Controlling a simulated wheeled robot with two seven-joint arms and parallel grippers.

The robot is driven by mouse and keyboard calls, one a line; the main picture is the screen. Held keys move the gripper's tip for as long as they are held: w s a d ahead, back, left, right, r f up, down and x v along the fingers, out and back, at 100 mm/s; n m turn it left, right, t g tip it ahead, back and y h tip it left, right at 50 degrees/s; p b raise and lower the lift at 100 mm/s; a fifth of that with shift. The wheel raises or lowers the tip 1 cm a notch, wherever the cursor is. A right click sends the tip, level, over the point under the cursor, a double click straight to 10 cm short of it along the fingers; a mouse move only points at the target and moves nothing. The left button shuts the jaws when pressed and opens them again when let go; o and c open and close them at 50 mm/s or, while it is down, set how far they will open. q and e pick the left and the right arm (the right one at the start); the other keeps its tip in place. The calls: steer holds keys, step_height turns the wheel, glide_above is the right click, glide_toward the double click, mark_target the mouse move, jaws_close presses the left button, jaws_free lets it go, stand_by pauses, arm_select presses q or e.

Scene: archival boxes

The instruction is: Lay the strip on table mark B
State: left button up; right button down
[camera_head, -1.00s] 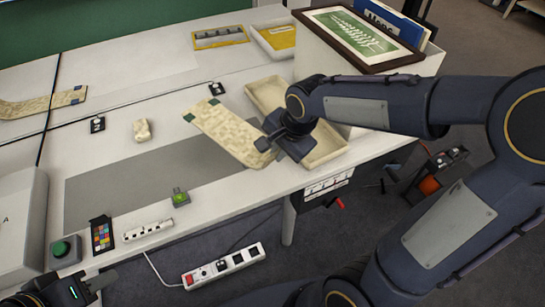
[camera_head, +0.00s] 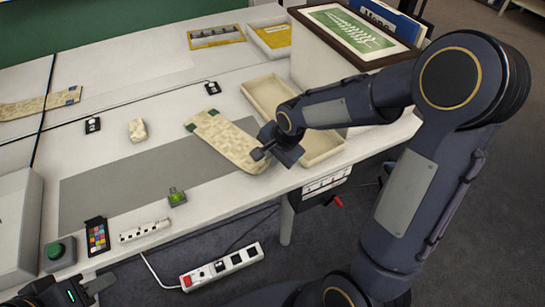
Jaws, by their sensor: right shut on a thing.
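A beige checkered strip (camera_head: 225,140) with dark green corners at its far end slants over the table's right part, overlapping the grey mat's right end. My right gripper (camera_head: 264,153) is shut on its right edge near the front; whether the strip touches the table is unclear. A second similar strip (camera_head: 40,105) lies at the far left. Two small black tags, one left (camera_head: 92,125) and one beyond the held strip (camera_head: 212,88), lie on the table; their letters are too small to read. My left gripper (camera_head: 92,287) is at the bottom left, its jaws unclear.
A cream tray (camera_head: 258,97) stands right of the strip, partly behind my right arm. A large white box (camera_head: 320,62) with a framed picture stands behind it. The grey mat (camera_head: 110,190) is mostly bare. A beige block (camera_head: 137,130) and a green-topped device (camera_head: 177,198) are nearby.

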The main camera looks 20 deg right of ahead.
steer(key=c, duration=1.5)
jaws_free()
steer(key=shift+c, duration=0.2)
